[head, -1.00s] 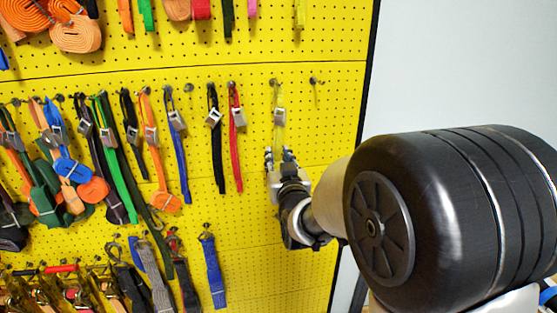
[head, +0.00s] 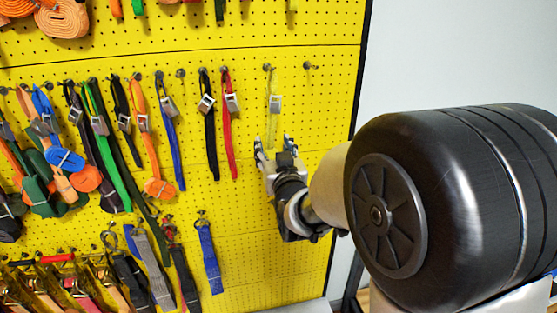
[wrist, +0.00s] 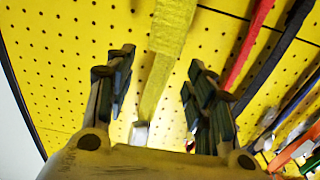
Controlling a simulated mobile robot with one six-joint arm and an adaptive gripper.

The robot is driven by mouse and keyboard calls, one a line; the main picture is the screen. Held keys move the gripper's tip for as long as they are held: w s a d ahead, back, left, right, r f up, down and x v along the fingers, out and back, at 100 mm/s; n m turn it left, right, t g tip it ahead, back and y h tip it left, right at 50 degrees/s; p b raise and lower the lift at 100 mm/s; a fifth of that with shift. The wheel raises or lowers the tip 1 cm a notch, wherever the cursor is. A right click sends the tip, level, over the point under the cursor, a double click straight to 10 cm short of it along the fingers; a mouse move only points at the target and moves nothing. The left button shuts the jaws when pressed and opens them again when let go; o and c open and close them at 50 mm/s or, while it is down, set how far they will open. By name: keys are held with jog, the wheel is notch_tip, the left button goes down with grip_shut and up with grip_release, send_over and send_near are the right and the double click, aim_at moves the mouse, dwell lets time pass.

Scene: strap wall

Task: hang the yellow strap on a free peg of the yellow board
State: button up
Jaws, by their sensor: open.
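The yellow strap (head: 274,86) hangs straight down at a peg (head: 268,67) on the yellow board (head: 320,110), with a metal buckle (head: 275,103) in its upper part. Its colour nearly matches the board. Exactly how its top sits on the peg is too small to tell. My gripper (head: 273,142) is below the buckle, fingers pointing at the board. In the wrist view my gripper (wrist: 160,88) is open, with the yellow strap (wrist: 168,45) running between the spread fingers, apparently touching neither. A bare peg (head: 308,66) sticks out just to the right.
A red strap (head: 229,140) and a black strap (head: 209,145) hang close to the left of my gripper. Several other straps fill the board further left. A blue strap (head: 208,255) hangs lower down. The board's right edge and a pale wall (head: 450,55) are to the right.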

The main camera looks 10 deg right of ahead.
jog(key=s+f+g, duration=0.2)
jog(key=s+g, duration=0.2)
jog(key=s, duration=0.9)
jog(key=s+f+g, duration=0.3)
jog(key=s+g, duration=0.2)
jog(key=s, duration=0.8)
jog(key=s+f+g, duration=0.3)
jog(key=s+g, duration=0.1)
jog(key=s, duration=0.9)
jog(key=shift+d+f, duration=0.2)
jog(key=shift+d, duration=0.1)
